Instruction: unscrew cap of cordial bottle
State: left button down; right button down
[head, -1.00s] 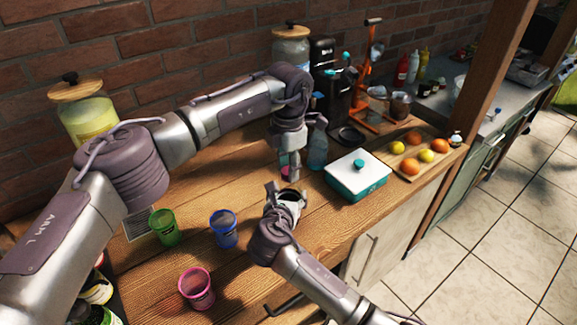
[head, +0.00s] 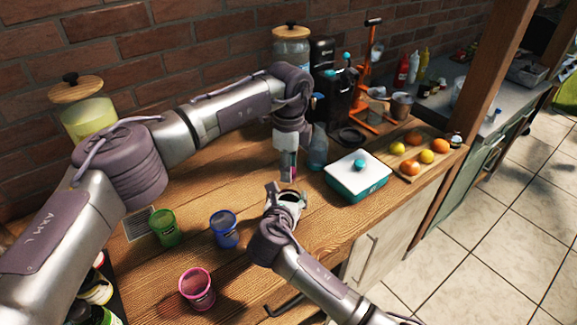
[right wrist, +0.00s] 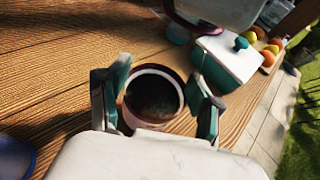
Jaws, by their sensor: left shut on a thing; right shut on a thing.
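My right gripper (head: 285,192) is shut on the cordial bottle, low over the table's middle. In the right wrist view the bottle (right wrist: 152,96) stands between the two fingers; its round pale rim and dark inside show, with no cap seen on it. My left gripper (head: 288,166) is just above and behind the right one, pointing down. It is shut on a small pinkish thing, taken to be the cap, mostly hidden by the fingers. Part of the left gripper's side seems to show at the top of the right wrist view.
A white and teal box (head: 358,176) stands close to the right. A blue bottle (head: 318,150) stands right behind the grippers. Green (head: 166,228), blue (head: 224,230) and pink (head: 197,289) cups stand to the left. A fruit board (head: 438,163) lies farther right.

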pick_arm(q)
jog(key=shift+n, duration=0.6)
pick_arm(e)
jog(key=shift+f, duration=0.1)
pick_arm(q)
jog(key=shift+r, duration=0.2)
jog(key=shift+r, duration=0.9)
jog(key=shift+r, duration=2)
pick_arm(e)
jog(key=shift+c, duration=0.6)
grip_release()
jog(key=shift+s, duration=0.1)
